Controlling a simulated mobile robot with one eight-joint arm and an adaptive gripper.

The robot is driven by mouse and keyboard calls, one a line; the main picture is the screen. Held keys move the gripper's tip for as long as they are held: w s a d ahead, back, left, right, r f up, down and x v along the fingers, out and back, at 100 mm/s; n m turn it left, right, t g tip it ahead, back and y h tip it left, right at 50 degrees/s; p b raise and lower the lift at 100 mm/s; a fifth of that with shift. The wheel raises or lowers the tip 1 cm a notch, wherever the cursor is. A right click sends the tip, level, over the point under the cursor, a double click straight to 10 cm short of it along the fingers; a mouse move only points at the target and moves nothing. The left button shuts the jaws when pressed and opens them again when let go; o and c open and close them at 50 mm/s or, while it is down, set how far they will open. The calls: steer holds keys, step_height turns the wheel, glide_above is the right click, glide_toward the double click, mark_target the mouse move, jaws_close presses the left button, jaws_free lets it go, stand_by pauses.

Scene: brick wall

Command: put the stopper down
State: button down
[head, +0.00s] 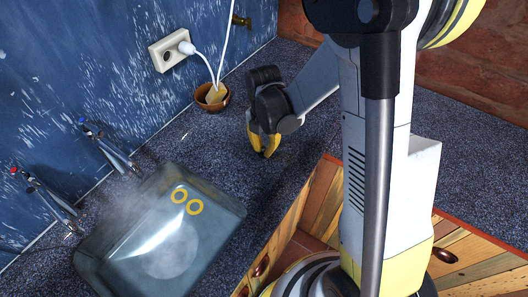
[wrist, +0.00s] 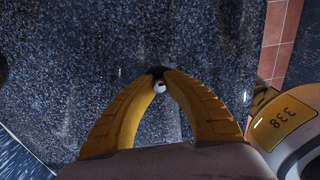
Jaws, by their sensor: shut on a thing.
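My gripper (head: 263,152) is over the dark speckled counter, between the sink and the small bowl by the wall. In the wrist view my gripper (wrist: 158,77) has its two yellow fingers closed together at the tips. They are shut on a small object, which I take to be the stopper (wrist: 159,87). It shows a pale round part between the tips and something dark beside it. Most of it is hidden by the fingers. In the head view I cannot make it out. I cannot tell whether it touches the counter.
A steamy metal sink (head: 226,207) with two yellow rings (head: 187,201) is at lower left, with taps (head: 112,155) behind it. A brown bowl (head: 203,105) holding a sponge-like piece stands near the wall socket (head: 165,50) and its white cable. The counter (head: 240,95) around my gripper is clear.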

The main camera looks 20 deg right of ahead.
mark_target(264, 148)
steer(key=shift+f, duration=0.2)
steer(key=c, duration=1.9)
jaws_free()
steer(key=shift+f, duration=0.25)
steer(key=o, duration=0.5)
steer(key=shift+c, duration=0.2)
step_height(264, 148, up, 12)
steer(key=p, duration=0.4)
steer(key=s+r+m+t, duration=0.3)
steer(key=s+r+m, duration=0.3)
steer(key=m, duration=0.6)
steer(key=s+r+m+t, duration=0.4)
steer(key=s+r+m, duration=0.2)
steer(key=m, duration=0.7)
steer(key=shift+s+r, duration=0.25)
steer(key=shift+s, duration=0.2)
